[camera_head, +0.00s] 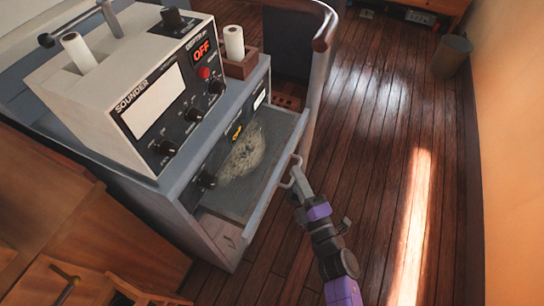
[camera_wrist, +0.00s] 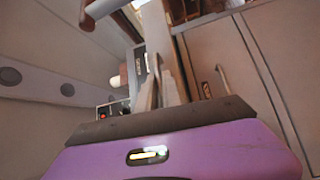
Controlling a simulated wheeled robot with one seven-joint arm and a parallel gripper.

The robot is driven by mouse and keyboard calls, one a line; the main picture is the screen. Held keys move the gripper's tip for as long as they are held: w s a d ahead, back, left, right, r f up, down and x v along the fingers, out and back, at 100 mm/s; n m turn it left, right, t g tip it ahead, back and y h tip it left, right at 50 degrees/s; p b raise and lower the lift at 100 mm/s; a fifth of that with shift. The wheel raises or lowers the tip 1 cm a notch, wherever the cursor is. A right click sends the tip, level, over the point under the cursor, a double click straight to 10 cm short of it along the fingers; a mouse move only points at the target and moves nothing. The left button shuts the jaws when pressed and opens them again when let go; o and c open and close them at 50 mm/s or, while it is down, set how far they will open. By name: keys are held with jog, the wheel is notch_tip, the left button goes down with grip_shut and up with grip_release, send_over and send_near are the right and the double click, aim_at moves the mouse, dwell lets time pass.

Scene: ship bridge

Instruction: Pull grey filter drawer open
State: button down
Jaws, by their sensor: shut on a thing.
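The grey filter drawer (camera_head: 225,209) is pulled out from the grey cabinet below the sounder. A pale, dirty-looking patch covers part of the grey mesh inside it. Its handle (camera_head: 293,173) is on the front edge, facing right. My gripper (camera_head: 297,178) is shut on the handle at that front edge. In the wrist view my gripper (camera_wrist: 162,92) points away from the camera, and its fingertips are hard to make out there.
The beige sounder unit (camera_head: 135,85) with knobs and a red OFF display stands on the cabinet. White rolls (camera_head: 234,42) stand beside it. A curved wooden rail (camera_head: 324,28) rises behind the drawer. Wooden floor (camera_head: 390,140) is clear to the right; a bin (camera_head: 452,57) stands far off.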

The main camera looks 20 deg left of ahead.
jog(key=s+d+p, duration=0.1)
jog(key=d, duration=1.2)
jog(key=shift+f+p, duration=0.15)
jog(key=shift+p, duration=0.2)
jog(key=shift+d, duration=0.1)
jog(key=c, duration=1.6)
grip_release()
jog(key=shift+o, duration=0.4)
jog(key=r+b+v, duration=0.1)
jog(key=v, duration=0.6)
jog(key=shift+s+d+f, duration=0.2)
jog(key=shift+s+f, duration=0.15)
jog(key=shift+f, duration=0.15)
